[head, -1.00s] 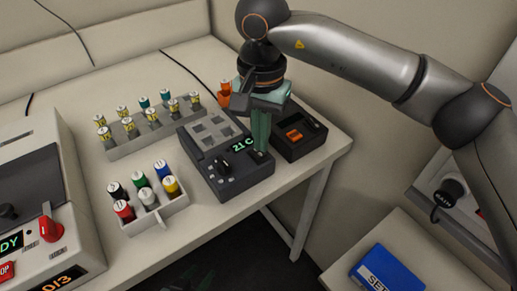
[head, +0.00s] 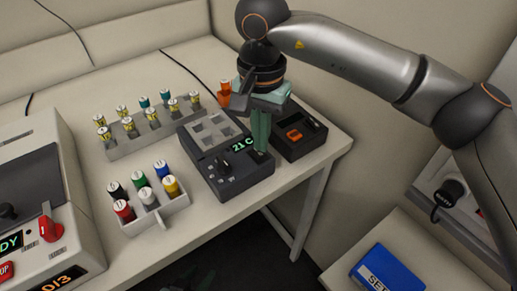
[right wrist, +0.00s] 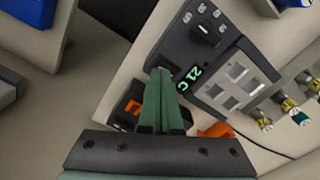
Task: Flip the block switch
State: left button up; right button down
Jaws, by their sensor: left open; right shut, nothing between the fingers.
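The dark grey block unit (head: 228,188) stands on the bench with a lit green "21 C" display (head: 243,145), a black knob and a panel of square wells. It also shows in the right wrist view (right wrist: 178,48). My right gripper (head: 261,151) points down at the unit's right front corner, its green fingers together and empty. In the right wrist view its fingertips (right wrist: 160,74) are close to the panel beside the display. The fingers cover this spot, so the switch's position and any contact are unclear. My left gripper (head: 196,278) is low and dim below the bench edge.
A dark box with an orange switch (head: 294,134) stands right behind the block unit. A rack of colour-capped vials (head: 150,213) is at its left, and a longer vial rack (head: 150,133) lies behind.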

aim_at(261, 154)
jog(key=shift+f+b, duration=0.75)
jog(key=shift+f, duration=0.25)
dwell(0.4)
jog(key=shift+r+p, duration=2.45)
jog(key=shift+r, duration=1.15)
jog(key=shift+f, duration=0.1)
